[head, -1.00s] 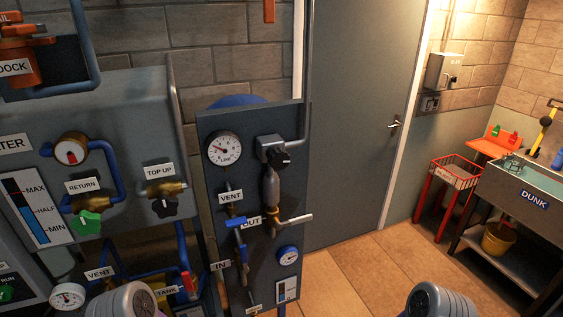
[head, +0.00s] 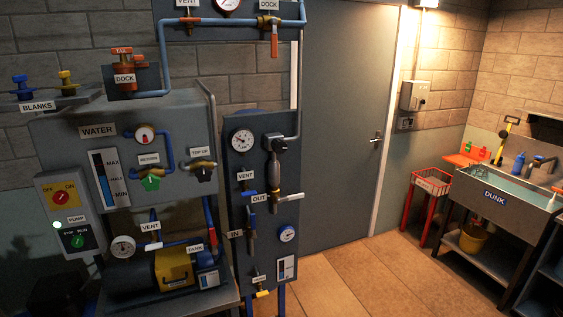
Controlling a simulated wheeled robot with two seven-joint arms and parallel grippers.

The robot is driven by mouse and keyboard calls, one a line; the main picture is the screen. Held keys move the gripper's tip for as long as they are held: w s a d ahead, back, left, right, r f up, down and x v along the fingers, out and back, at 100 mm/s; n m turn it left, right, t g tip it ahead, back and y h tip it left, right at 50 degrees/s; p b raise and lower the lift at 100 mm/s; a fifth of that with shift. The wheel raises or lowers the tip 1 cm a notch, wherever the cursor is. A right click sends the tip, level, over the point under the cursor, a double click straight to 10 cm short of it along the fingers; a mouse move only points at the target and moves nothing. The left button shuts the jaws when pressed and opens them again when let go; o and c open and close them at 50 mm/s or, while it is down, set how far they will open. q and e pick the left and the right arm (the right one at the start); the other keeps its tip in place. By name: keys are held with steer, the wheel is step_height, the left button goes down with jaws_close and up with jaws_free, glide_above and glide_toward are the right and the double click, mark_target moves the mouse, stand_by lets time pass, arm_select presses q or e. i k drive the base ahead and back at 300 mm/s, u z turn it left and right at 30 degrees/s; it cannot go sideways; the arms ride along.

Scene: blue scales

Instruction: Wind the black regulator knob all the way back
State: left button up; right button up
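A black knob (head: 280,146), which looks like the regulator knob, sits on a regulator body at the top of the dark upright panel (head: 265,222). A white round gauge (head: 242,140) is on its left. A clear or grey bowl (head: 274,172) hangs below the knob. How far the knob is wound cannot be told. Neither of my grippers is in view.
A second black knob, labelled TOP UP (head: 203,172), and a green RETURN knob (head: 150,183) are on the water tank (head: 75,140). A blue-handled VENT valve (head: 247,192) is below the gauge. A grey door (head: 345,130) and open tiled floor (head: 350,275) lie right.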

mark_target(279, 146)
steer(key=z, duration=0.9)
steer(key=i, duration=1.3)
steer(key=u, duration=0.1)
